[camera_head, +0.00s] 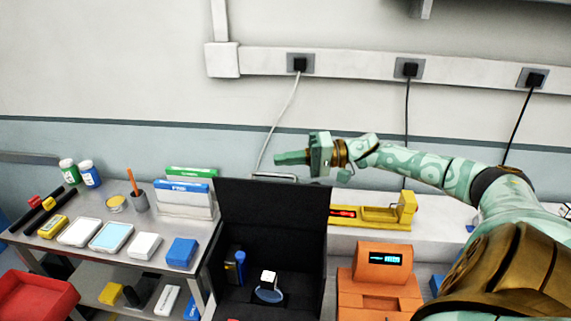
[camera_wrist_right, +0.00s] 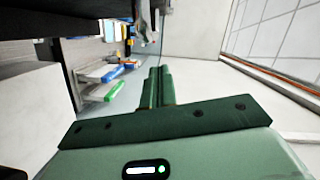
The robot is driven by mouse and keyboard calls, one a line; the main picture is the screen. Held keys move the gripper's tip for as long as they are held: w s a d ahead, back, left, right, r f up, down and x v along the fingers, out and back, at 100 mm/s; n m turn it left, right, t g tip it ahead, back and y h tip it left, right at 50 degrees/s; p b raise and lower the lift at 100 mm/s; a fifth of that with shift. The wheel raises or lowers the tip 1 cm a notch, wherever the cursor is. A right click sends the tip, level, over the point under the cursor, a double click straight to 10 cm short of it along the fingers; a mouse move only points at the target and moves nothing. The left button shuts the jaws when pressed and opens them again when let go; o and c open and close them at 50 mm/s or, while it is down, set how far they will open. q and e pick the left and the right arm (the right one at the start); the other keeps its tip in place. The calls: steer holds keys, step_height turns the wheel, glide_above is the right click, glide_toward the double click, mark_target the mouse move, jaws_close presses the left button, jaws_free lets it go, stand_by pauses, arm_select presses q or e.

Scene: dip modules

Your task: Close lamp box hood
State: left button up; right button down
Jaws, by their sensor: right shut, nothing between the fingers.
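The lamp box (camera_head: 322,245) is a black, open-fronted box at the centre of the head view. A flat black panel, apparently its hood (camera_head: 272,206), stands raised at its top. Inside are a small lamp-like item with a white top (camera_head: 268,278) and a blue-capped item (camera_head: 240,262). My right gripper (camera_head: 278,158) is behind and above the panel's top edge, pointing left, shut and empty. Its closed green fingers also show in the right wrist view (camera_wrist_right: 158,88). Whether it touches the panel is not clear. My left gripper is out of view.
A metal table (camera_head: 90,210) at left holds bottles, trays, boxes and a file holder (camera_head: 188,196). A red bin (camera_head: 35,298) is at lower left. Right of the box are a yellow device (camera_head: 405,207) and an orange machine (camera_head: 380,275). A wall with sockets and cables stands behind.

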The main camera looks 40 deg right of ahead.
mark_target(274, 199)
steer(key=shift+s+a+f+p, duration=0.35)
steer(key=shift+s+a+p, duration=0.1)
steer(key=shift+s+a, duration=0.35)
steer(key=shift+w, duration=0.1)
